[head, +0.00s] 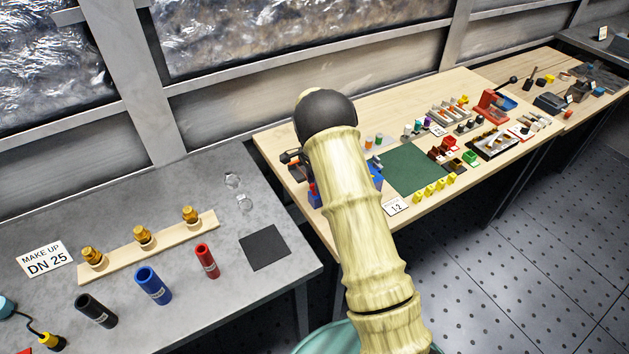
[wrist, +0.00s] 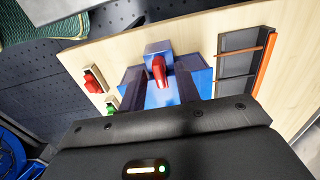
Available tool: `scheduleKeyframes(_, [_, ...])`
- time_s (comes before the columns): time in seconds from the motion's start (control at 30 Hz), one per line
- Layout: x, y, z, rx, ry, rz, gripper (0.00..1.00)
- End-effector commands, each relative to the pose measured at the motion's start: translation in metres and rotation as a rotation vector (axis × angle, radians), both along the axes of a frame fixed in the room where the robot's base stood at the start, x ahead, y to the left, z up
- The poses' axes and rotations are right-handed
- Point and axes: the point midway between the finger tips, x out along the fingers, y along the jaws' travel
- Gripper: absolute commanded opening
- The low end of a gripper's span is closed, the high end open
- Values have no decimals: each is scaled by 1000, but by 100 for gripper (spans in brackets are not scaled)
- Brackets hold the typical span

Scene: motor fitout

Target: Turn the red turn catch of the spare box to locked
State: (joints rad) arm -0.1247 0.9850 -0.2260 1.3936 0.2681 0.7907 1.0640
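The spare box (wrist: 155,48) is blue and shows in the wrist view, on the light wooden bench. Its red turn catch (wrist: 159,72) is near the middle of that view, with its long side running roughly up and down in the picture. My gripper (wrist: 161,78) is over the box, its two dark bluish fingers apart on either side of the catch. Nothing shows between them but the catch and the box, and I cannot tell whether they touch it. In the head view my arm hides the catch, and only blue parts (head: 376,171) show beside it.
Small red (wrist: 93,81) and green (wrist: 111,105) parts lie left of the box in the wrist view. A dark tray with an orange edge (wrist: 264,66) is on the right. In the head view, a green mat (head: 409,169) and several small parts lie on the bench.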

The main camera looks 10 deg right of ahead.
Motion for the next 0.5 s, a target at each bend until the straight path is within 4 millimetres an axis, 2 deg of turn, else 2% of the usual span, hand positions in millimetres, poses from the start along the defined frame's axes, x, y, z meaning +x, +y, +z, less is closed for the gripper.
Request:
scheduleKeyframes(0.33, [0,-1,3,-1,1,-1,32])
scheduleKeyframes(0.5, [0,-1,21,-2,-2,0,32])
